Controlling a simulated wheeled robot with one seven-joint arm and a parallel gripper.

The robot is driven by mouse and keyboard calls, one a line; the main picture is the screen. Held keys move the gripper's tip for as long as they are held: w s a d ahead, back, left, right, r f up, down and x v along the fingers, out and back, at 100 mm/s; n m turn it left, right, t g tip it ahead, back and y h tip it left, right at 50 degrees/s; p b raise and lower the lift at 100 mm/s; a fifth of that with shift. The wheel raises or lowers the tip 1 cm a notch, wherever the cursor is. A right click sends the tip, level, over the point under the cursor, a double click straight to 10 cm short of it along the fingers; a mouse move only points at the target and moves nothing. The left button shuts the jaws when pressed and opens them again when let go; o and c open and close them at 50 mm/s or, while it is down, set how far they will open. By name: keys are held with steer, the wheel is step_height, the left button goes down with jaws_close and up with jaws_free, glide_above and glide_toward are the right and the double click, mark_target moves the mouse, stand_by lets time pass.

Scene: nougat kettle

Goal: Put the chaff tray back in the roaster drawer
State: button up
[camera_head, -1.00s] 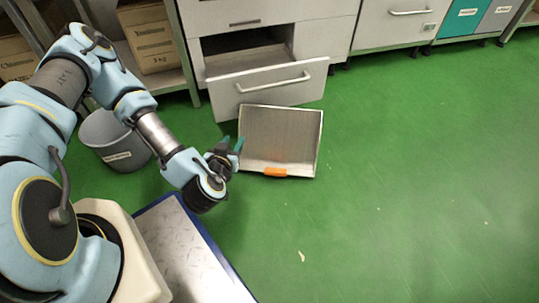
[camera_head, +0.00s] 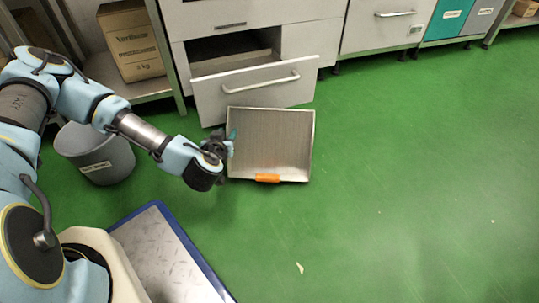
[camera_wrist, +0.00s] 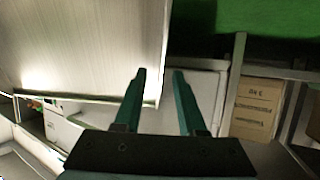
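The chaff tray (camera_head: 270,140) is a shallow metal tray with an orange grip (camera_head: 267,178) on its near edge. It appears to lie on the green floor in front of the roaster drawer (camera_head: 255,92), which is pulled open with a dark space behind its front. My gripper (camera_head: 231,143) is at the tray's left side. In the wrist view my gripper (camera_wrist: 160,73) has its two green fingers apart. The tray (camera_wrist: 85,45) fills the upper left there, and its edge appears between the fingertips. Contact cannot be told.
A grey bin (camera_head: 97,155) stands left, below my arm. Cardboard boxes (camera_head: 130,42) sit on a shelf behind it. A blue-edged metal platform (camera_head: 165,255) is at the bottom. The green floor to the right is clear apart from small scraps (camera_head: 299,268).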

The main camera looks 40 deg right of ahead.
steer(key=shift+w+d, duration=0.15)
jaws_close()
stand_by(1.4)
